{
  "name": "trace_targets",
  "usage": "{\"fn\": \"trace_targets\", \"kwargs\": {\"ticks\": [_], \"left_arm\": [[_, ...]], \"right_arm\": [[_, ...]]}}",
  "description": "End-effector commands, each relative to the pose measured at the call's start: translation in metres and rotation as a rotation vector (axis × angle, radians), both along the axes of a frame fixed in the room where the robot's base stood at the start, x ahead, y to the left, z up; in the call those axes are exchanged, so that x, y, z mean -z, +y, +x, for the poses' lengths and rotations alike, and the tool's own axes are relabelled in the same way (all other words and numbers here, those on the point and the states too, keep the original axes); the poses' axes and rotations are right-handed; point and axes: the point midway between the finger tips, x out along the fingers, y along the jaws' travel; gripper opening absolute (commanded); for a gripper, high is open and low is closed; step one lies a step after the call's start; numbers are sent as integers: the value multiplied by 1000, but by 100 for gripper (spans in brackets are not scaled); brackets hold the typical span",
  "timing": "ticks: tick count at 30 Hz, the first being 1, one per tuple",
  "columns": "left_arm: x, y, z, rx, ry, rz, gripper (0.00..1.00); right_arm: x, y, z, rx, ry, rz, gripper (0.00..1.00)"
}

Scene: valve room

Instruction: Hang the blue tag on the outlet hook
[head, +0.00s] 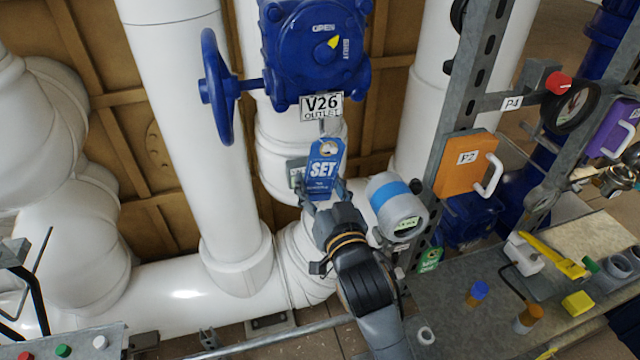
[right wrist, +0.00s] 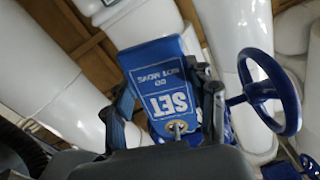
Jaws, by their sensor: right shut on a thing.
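The blue tag (head: 322,172), marked SET, is upright in the head view, just below the V26 OUTLET plate (head: 322,106). A small grey piece below the plate, seemingly the outlet hook (head: 322,126), is just above the tag's top. I cannot tell whether the tag's eyelet is around it or only in front of it. My right gripper (head: 324,193) is shut on the tag's lower part. In the right wrist view the tag (right wrist: 160,85) appears upside down between the fingers, its metal eyelet showing below the lettering.
A blue valve body (head: 315,50) with a blue handwheel (head: 216,88) stands above and left of the tag. A blue-banded gauge (head: 397,207) is close right of my gripper. An orange P2 box (head: 467,165) and a cluttered bench (head: 455,295) are further right.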

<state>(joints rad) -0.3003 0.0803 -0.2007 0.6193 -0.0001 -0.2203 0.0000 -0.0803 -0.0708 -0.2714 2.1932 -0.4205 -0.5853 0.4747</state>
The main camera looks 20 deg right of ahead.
Motion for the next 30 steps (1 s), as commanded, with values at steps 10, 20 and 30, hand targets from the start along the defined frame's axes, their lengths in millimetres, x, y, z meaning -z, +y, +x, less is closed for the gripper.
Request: {"fn": "trace_targets", "kwargs": {"ticks": [10,20,30], "left_arm": [[0,0,0,-1,-1,0,47],[0,0,1,-1,-2,-1,47],[0,0,1,-1,-1,0,47]], "right_arm": [[0,0,0,0,0,0,75],[0,0,0,0,0,0,83],[2,-1,-38,1,4,1,83]]}}
